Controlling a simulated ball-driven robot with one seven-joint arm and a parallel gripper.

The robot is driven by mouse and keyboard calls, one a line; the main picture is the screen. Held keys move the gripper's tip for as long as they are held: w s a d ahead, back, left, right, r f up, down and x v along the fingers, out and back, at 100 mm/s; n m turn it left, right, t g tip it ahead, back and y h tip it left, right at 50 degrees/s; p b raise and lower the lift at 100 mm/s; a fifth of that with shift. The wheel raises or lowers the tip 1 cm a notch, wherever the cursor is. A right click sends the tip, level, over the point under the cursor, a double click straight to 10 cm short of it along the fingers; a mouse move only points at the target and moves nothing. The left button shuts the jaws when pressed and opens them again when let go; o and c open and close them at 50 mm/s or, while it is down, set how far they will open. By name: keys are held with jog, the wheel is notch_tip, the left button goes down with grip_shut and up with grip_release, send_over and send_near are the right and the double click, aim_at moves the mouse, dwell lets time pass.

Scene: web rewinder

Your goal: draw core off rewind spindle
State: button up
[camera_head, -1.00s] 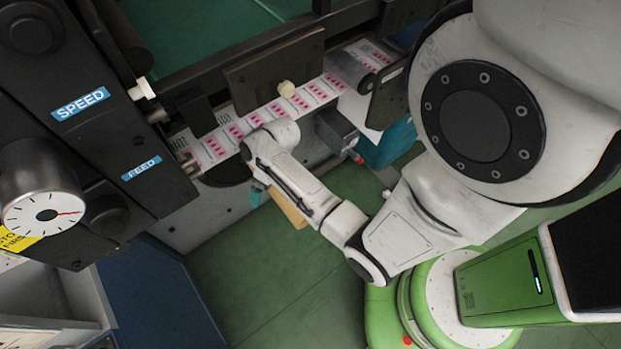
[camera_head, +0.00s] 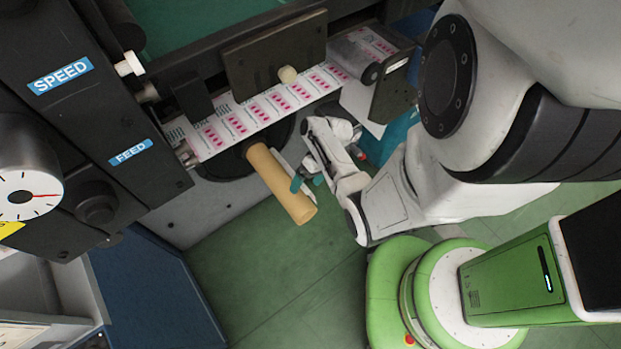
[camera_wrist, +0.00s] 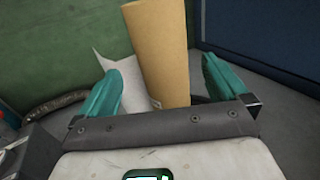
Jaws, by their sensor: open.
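The core (camera_head: 281,186) is a plain tan tube. In the head view it slants out from the dark disc (camera_head: 225,163) on the machine's front, its free end toward the lower right. The spindle is hidden, so I cannot tell how far it reaches inside. My gripper (camera_head: 305,182) has teal fingers and is close to the core's right side in that view.
A white flap (camera_wrist: 127,78) lies beside the core in the wrist view. The printed web (camera_head: 255,112) runs above the core in the head view. The control panel (camera_head: 100,130) stands at left over a blue cabinet (camera_head: 155,290). Green floor (camera_head: 275,280) is open below.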

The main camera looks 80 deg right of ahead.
aim_at(300, 195)
jog(key=shift+b+x, duration=3.05)
jog(key=shift+x, duration=1.75)
jog(key=c, duration=1)
jog(key=shift+r, duration=0.1)
jog(key=shift+c, duration=0.2)
jog(key=shift+r+p, duration=0.15)
jog(key=shift+p, duration=0.2)
